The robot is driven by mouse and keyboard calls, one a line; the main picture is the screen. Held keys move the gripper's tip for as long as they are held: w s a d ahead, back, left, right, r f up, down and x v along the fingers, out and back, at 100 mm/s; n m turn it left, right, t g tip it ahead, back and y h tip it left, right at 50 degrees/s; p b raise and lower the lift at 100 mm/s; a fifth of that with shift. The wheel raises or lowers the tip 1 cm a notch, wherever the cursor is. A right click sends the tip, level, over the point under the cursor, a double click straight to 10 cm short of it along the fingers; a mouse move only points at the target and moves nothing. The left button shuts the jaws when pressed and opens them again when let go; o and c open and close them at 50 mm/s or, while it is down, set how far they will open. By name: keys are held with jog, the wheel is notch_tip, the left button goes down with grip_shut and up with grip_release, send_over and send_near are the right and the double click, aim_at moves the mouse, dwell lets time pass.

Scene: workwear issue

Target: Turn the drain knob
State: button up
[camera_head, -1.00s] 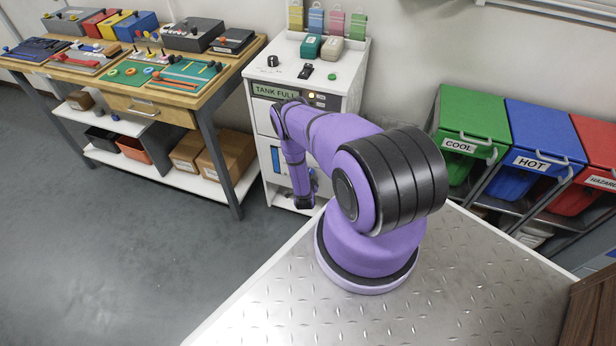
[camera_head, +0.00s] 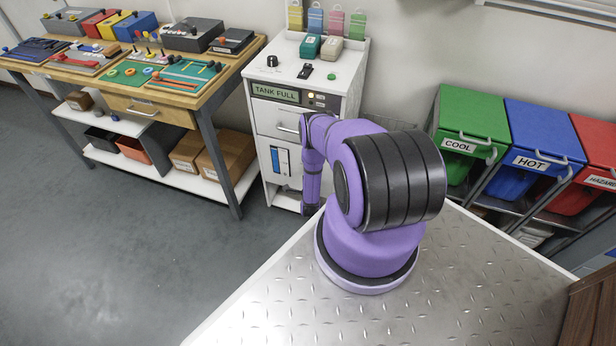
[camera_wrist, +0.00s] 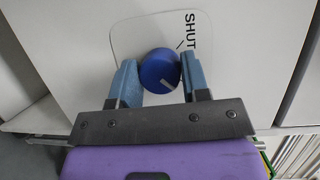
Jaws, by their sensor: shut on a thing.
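The drain knob (camera_wrist: 158,68) is a round blue knob with a white pointer line, on a white panel. In the wrist view it sits between the two blue-grey fingers of my gripper (camera_wrist: 160,80), which is shut on it. A pale label plate (camera_wrist: 136,38) behind the knob reads "SHUT" at its upper right. The knob's white line points to the lower right in this view, away from that word. In the camera_head view my arm reaches down at the front of the white cabinet (camera_head: 264,120); the knob and fingers cannot be made out there.
The cabinet top carries a black knob (camera_head: 272,61), a switch and small boxes; its front has a "TANK FULL" sign (camera_head: 275,93) and a drawer. A wooden workbench (camera_head: 140,95) stands left. Green, blue and red bins (camera_head: 545,130) stand right. The floor at left is clear.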

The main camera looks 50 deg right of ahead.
jog(key=shift+s+a+f, duration=0.1)
dwell(0.5)
jog(key=o, duration=0.7)
jog(key=shift+o, duration=0.9)
